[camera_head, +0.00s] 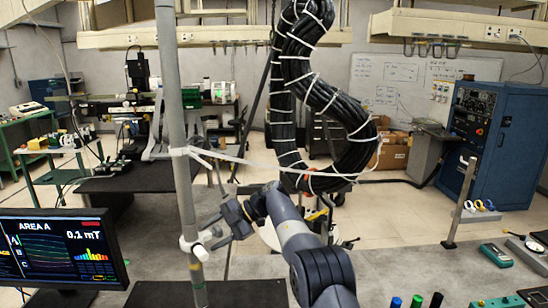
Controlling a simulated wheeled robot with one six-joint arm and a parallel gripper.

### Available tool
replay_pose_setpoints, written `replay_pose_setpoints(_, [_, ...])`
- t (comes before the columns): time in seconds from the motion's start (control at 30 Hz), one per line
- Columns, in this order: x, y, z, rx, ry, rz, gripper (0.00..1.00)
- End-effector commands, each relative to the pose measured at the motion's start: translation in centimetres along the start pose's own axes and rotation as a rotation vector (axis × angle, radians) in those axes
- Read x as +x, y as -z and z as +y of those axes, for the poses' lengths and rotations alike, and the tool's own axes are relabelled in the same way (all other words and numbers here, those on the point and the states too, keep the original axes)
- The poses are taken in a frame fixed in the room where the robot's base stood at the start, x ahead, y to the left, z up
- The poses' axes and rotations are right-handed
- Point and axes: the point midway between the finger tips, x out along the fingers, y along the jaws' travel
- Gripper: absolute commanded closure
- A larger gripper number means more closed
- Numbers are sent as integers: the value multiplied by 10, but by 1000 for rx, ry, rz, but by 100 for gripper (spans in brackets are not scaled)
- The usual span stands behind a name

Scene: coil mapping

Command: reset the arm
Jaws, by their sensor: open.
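My arm rises from the bottom centre and bends left near the middle of the head view. My gripper (214,230) is at its end, dark, pointing left and down, with its jaws apart and nothing seen between them. It is just right of a grey upright pole (171,90) and close to a white clamp (194,246) on that pole. I cannot tell whether the gripper touches either.
A thick black cable bundle (316,85) with white ties hangs just behind and above my arm. A monitor (62,250) reading "AREA A" and "0.1 mT" stands at left. A green meter (496,255) lies at right. A blue cabinet (513,135) stands behind.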

Motion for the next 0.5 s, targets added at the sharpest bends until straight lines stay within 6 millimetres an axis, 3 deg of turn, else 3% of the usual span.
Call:
replay_pose_setpoints(0.33, [-1,0,-1,51,45,0,47])
replay_pose_setpoints(0.5, [-39,-1,1,51,39,-3,47])
